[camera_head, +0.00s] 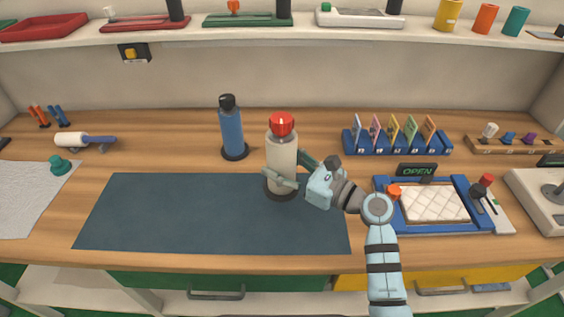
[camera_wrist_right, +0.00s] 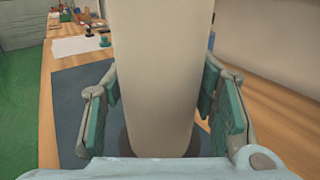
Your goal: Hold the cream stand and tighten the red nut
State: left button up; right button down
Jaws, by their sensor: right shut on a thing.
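The cream stand (camera_head: 282,157) stands upright on a dark round base at the back right part of the dark mat (camera_head: 200,215). The red nut (camera_head: 282,123) sits on top of the stand. My right gripper (camera_head: 283,178) is shut around the lower part of the stand. In the right wrist view the cream stand (camera_wrist_right: 165,70) fills the space between the green finger pads, and the red nut is out of frame. My left gripper is not in view.
A blue bottle (camera_head: 231,130) with a black cap stands left of the stand. A blue card rack (camera_head: 397,140) and a blue tray (camera_head: 385,223) with a quilted pad lie to the right. The left part of the mat is clear.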

aim_at(282, 190)
jog(key=shift+f+b, duration=3)
jog(key=shift+f, duration=1.45)
